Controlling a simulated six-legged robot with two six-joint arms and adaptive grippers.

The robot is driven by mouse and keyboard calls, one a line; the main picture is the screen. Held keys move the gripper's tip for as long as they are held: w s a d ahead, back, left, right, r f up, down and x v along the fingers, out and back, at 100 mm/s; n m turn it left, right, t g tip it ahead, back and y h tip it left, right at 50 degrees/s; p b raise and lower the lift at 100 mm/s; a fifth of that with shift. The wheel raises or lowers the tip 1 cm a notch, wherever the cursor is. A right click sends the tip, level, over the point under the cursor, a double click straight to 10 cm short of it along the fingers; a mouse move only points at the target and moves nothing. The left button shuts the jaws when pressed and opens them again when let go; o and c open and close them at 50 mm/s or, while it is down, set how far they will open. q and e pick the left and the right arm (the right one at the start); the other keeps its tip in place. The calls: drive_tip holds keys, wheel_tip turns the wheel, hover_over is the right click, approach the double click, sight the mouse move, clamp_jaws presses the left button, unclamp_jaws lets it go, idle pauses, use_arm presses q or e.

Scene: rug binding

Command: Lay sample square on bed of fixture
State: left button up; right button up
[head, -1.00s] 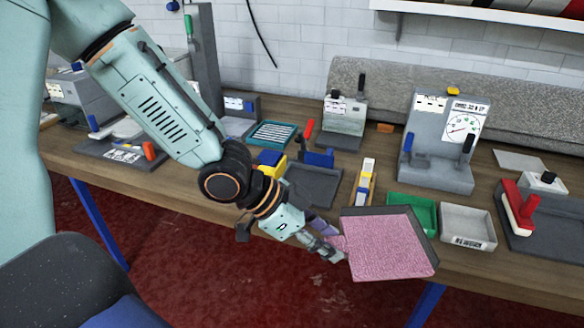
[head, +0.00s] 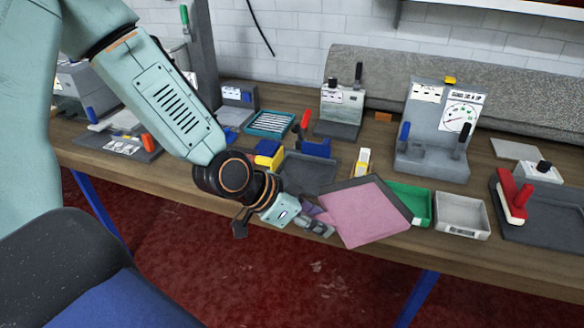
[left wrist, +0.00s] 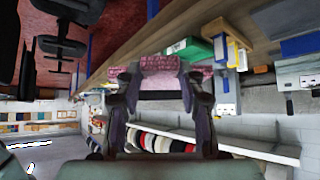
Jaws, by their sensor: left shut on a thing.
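My left gripper (head: 326,222) is shut on the near left edge of the sample square (head: 366,216), a pink piece with a dark grey border along its far and right sides. The square is tilted and held out at the front of the bench, hiding part of the bench edge. In the left wrist view the gripper fingers (left wrist: 160,92) are on either side of the pink piece (left wrist: 160,80). A grey fixture with a flat bed (head: 312,172) and a blue and red clamp stands behind and left of the square. I cannot tell if it is the task's fixture. My right gripper is not in view.
A green tray (head: 424,207) and a grey bin (head: 462,232) stand right of the square. A gauge stand (head: 430,165) is behind them. A red-handled tool (head: 514,196) is at the right. A yellow and white tool (head: 362,164) stands just behind the square.

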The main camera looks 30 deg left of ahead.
use_arm(q)
drive_tip(key=w+a+f+n+t+y, duration=0.1)
drive_tip(key=w+a+f+n+y, duration=0.5)
drive_tip(key=a+n, duration=0.4)
drive_tip(key=shift+w+f+t+y, duration=0.15)
drive_tip(key=shift+f+t+y, duration=0.25)
drive_tip(key=shift+f+y, duration=0.4)
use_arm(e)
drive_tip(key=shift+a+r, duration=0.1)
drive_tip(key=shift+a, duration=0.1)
use_arm(q)
drive_tip(key=shift+a, duration=0.15)
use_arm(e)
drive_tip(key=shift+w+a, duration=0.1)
use_arm(q)
drive_tip(key=shift+w+a, duration=0.1)
drive_tip(key=shift+w, duration=0.05)
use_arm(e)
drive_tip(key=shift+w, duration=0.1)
use_arm(q)
drive_tip(key=shift+w+a, duration=0.2)
drive_tip(key=shift+w, duration=0.35)
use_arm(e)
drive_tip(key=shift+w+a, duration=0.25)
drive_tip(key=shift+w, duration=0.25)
